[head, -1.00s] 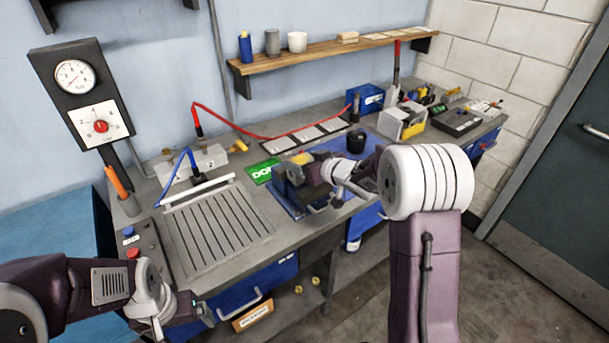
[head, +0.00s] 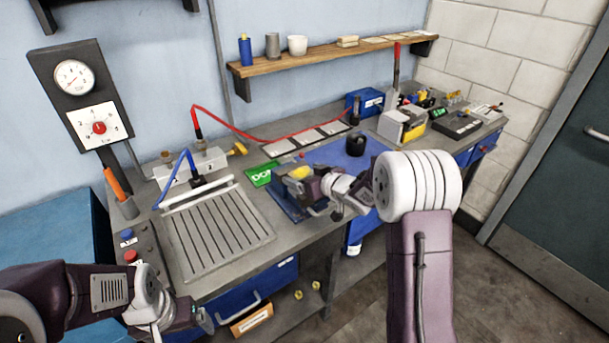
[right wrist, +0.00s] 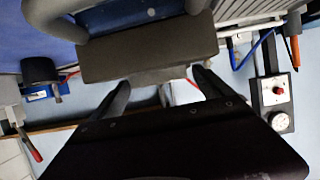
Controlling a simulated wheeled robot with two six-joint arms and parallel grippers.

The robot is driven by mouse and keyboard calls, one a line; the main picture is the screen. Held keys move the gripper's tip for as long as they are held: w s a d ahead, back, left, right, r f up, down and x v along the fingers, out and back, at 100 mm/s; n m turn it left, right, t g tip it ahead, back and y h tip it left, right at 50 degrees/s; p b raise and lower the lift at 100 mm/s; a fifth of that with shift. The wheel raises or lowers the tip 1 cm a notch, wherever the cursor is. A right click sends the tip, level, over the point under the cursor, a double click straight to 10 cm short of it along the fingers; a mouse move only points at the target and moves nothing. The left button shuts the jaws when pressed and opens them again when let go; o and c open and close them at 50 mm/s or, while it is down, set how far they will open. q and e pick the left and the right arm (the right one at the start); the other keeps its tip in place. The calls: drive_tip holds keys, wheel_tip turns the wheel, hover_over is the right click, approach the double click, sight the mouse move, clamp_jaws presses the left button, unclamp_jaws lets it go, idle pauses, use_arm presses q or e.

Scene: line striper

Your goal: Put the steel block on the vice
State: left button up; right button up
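The vice (head: 285,201) stands on a blue base at the front edge of the bench, with a yellow patch at its top. My right gripper (head: 318,188) is low at the vice's right side and partly blends with it. In the right wrist view its two dark fingers (right wrist: 162,78) are spread apart, and nothing shows clamped between them. A wide grey bar (right wrist: 150,60) lies just beyond the fingertips; I cannot tell whether it is the steel block or a vice jaw. I cannot make out the steel block for sure. My left gripper (head: 198,318) hangs at lower left; its fingers are unclear.
A slotted grey plate (head: 215,232) lies left of the vice, with a green card (head: 260,174) behind. A black cup (head: 355,143) stands on the blue mat (head: 325,154). A red hose (head: 235,128) runs along the back. A wooden shelf (head: 330,55) hangs above.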

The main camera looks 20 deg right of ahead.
drive_tip(key=shift+r, duration=0.2)
drive_tip(key=shift+s+d+r, duration=0.1)
drive_tip(key=shift+s+r, duration=0.05)
drive_tip(key=shift+s, duration=0.05)
drive_tip(key=p+v, duration=0.1)
drive_tip(key=v, duration=1)
drive_tip(key=shift+s, duration=0.3)
